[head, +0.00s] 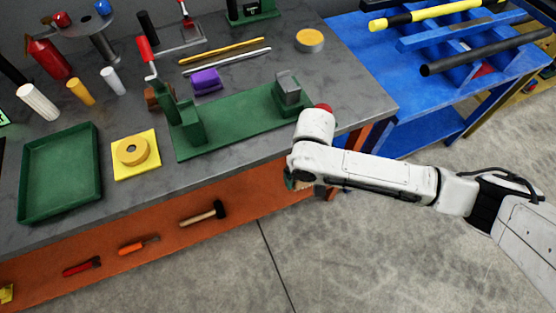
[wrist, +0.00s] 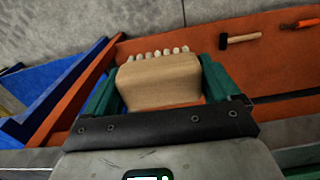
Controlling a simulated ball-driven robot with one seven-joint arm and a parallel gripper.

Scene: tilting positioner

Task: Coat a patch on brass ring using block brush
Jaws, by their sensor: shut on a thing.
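The block brush (wrist: 160,82), a pale wooden block with a row of light bristle tufts along its far edge, is between the two green fingers of my gripper (wrist: 161,86) in the wrist view. My gripper is shut on it. In the head view my wrist hides most of the gripper, beyond the bench's front edge. A brass-coloured ring (head: 132,151) lies flat on a yellow square (head: 148,168) on the grey bench, well left of my gripper. The ring is not in the wrist view.
A green fixture (head: 225,130) with uprights stands between the ring and my arm. A green tray (head: 93,187) is left of the ring. Bottles, rods and a round tin (head: 310,39) stand behind. Tools hang on the orange front (head: 165,225). A blue rack (head: 440,75) is right.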

